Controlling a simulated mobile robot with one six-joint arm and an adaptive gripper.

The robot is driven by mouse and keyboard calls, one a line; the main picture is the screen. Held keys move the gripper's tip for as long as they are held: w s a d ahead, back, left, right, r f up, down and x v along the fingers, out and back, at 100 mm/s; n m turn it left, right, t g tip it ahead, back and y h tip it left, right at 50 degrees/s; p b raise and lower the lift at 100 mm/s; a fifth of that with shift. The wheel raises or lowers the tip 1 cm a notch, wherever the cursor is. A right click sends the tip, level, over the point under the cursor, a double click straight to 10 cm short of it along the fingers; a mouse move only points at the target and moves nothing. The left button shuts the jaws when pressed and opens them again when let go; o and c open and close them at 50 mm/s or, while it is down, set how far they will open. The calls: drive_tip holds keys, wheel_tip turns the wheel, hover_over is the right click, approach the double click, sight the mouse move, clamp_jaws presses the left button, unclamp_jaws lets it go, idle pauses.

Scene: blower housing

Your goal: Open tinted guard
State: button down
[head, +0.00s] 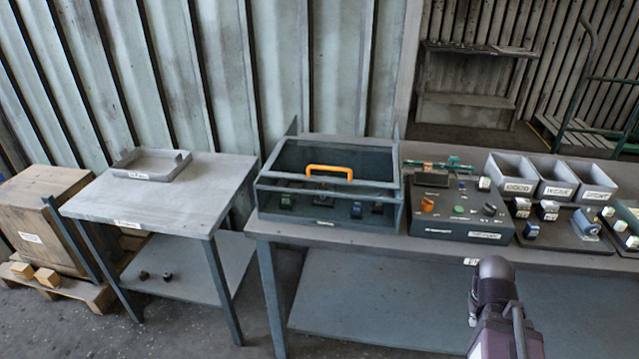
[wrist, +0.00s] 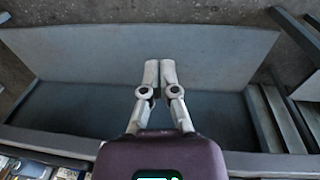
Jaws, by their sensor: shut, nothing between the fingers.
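The tinted guard (head: 293,160) is a dark see-through lid in a grey-blue frame over a box on the workbench, in the middle of the head view. It is down over the box, and an orange handle (head: 329,172) crosses its top. Small parts show dimly through the front pane. In the wrist view my gripper (wrist: 160,64) is shut and empty, its fingertips together above the bench's lower shelf (wrist: 130,108). In the head view my arm is at the lower right, in front of the bench and well away from the guard; the fingers are not visible there.
A control box (head: 455,226) with knobs stands right of the guard, with grey bins (head: 517,173) behind. A side table (head: 100,198) with a shallow tray (head: 150,174) stands left. A wooden crate (head: 30,205) is farther left. Space before the guard looks clear.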

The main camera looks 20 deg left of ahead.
drive_tip(key=w+a+r+n+t+h+p, duration=0.1)
drive_tip(key=w+a+r+n+t+p, duration=0.25)
drive_tip(key=a+n, duration=0.6)
drive_tip(key=w+a+r+n+t+h+p, duration=0.1)
drive_tip(key=w+a+r+n+t, duration=0.25)
drive_tip(key=a+r+n, duration=0.5)
drive_tip(key=s+a+r+n+t+y+p, duration=0.1)
drive_tip(key=s+a+r+n+t+y, duration=0.1)
drive_tip(key=a+n, duration=0.4)
drive_tip(key=s+a+r+n+t+y+p, duration=0.1)
drive_tip(key=a+r+n, duration=0.3)
drive_tip(key=a, duration=0.7)
drive_tip(key=s+a+r+n+t+y+p, duration=0.1)
drive_tip(key=s+a+r+n+t+y, duration=0.2)
drive_tip(key=a+n, duration=0.5)
drive_tip(key=shift+s+a+r, duration=0.15)
drive_tip(key=shift+s, duration=0.1)
drive_tip(key=shift+w, duration=0.1)
drive_tip(key=b, duration=0.3)
approach(323, 182)
drive_tip(key=x, duration=0.6)
drive_tip(key=shift+f, duration=0.25)
drive_tip(key=shift+w+a, duration=0.15)
drive_tip(key=shift+w, duration=0.45)
